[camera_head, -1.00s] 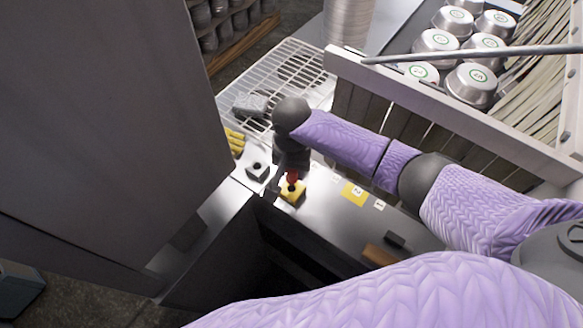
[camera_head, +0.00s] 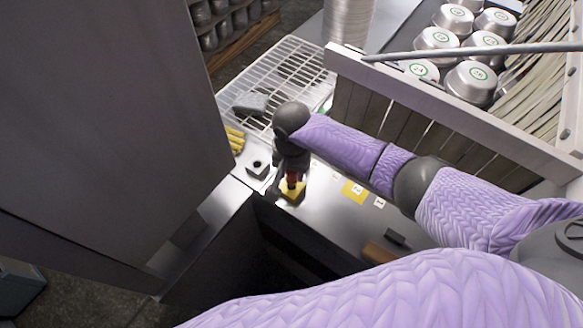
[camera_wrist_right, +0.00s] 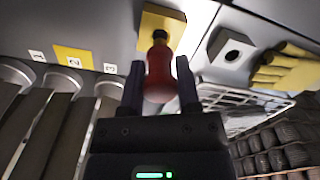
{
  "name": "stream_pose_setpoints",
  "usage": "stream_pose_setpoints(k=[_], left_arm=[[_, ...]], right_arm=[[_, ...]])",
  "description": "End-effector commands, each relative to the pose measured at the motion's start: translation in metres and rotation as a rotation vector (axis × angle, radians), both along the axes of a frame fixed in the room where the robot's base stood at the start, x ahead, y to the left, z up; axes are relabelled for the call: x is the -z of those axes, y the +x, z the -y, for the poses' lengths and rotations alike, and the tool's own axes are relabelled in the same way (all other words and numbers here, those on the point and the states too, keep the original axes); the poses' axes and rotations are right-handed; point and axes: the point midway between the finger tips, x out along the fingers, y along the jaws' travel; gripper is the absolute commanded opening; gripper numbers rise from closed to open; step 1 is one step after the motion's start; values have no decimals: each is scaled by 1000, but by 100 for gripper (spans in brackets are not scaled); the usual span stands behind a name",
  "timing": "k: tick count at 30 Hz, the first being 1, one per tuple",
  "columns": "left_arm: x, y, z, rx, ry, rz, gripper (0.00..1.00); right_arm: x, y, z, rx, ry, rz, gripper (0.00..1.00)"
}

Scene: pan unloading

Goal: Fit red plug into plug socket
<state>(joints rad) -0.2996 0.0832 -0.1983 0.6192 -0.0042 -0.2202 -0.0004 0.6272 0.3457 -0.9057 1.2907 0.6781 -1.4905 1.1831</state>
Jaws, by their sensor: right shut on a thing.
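The red plug (camera_wrist_right: 158,75) is between the fingers of my right gripper (camera_wrist_right: 160,88), which is shut on it. Its narrow red end meets the yellow block (camera_wrist_right: 172,17) on the metal surface; how deep it sits cannot be told. In the head view the red plug (camera_head: 291,180) shows under my right gripper (camera_head: 291,174), over the yellow block (camera_head: 293,195). A grey block with a round dark hole (camera_head: 257,169), a possible plug socket, stands just left of it and also shows in the wrist view (camera_wrist_right: 228,57). My left gripper is out of view.
Yellow rolls (camera_head: 235,139) and a white wire rack (camera_head: 265,82) lie beyond the blocks. A large grey panel (camera_head: 100,130) fills the left. Numbered labels and a yellow patch (camera_head: 353,191) mark the surface.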

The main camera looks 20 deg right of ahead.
Motion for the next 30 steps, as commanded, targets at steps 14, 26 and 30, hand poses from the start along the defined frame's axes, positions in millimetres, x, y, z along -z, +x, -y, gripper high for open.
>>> stream_pose_setpoints(k=[14,26,30], left_arm=[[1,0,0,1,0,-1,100],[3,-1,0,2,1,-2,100],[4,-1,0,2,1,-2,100]], right_arm=[[1,0,0,0,0,0,0],[6,0,0,0,0,0,0],[8,0,0,0,0,0,0]])
